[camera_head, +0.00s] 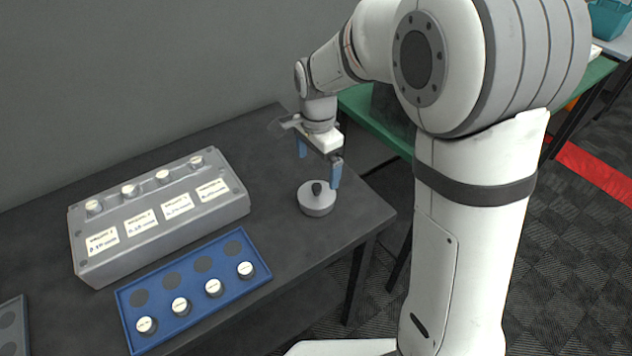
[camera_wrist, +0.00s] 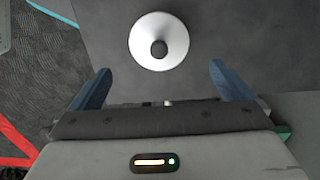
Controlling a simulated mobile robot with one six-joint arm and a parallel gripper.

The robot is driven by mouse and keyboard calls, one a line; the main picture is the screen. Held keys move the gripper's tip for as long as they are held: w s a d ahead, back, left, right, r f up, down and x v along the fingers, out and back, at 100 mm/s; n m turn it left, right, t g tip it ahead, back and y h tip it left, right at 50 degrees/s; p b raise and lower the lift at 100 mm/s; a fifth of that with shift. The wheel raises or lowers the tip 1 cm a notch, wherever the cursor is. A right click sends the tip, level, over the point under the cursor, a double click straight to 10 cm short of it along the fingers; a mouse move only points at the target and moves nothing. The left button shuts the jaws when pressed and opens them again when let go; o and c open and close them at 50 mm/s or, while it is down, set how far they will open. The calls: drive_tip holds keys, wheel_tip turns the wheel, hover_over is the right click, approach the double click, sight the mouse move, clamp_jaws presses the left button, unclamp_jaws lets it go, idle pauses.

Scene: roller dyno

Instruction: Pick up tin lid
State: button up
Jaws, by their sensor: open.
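The tin lid (camera_head: 316,203) is a round grey disc with a dark knob on top. In the head view it rests on the dark table near its right edge; whether a tin is under it I cannot tell. In the wrist view the lid (camera_wrist: 158,42) looks pale and lies ahead of the fingers, roughly centred between them. My gripper (camera_head: 319,162) is open and empty, with blue fingers pointing down, above and a little behind the lid. The fingers also show in the wrist view (camera_wrist: 161,84), wide apart on both sides and not touching the lid.
A grey block (camera_head: 160,213) with labels and several white-capped pieces stands at left on the dark table (camera_head: 290,262). A blue tray (camera_head: 196,262) with several small white-topped pieces lies in front of it. A green table (camera_head: 375,122) stands behind my arm.

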sight(317, 185)
wheel_tip(317, 185, down, 8)
drive_tip(key=shift+a+r+p, duration=0.1)
drive_tip(key=shift+p, duration=0.5)
drive_tip(key=shift+s, duration=0.1)
drive_tip(key=shift+c, duration=0.2)
drive_tip(key=c, duration=0.8)
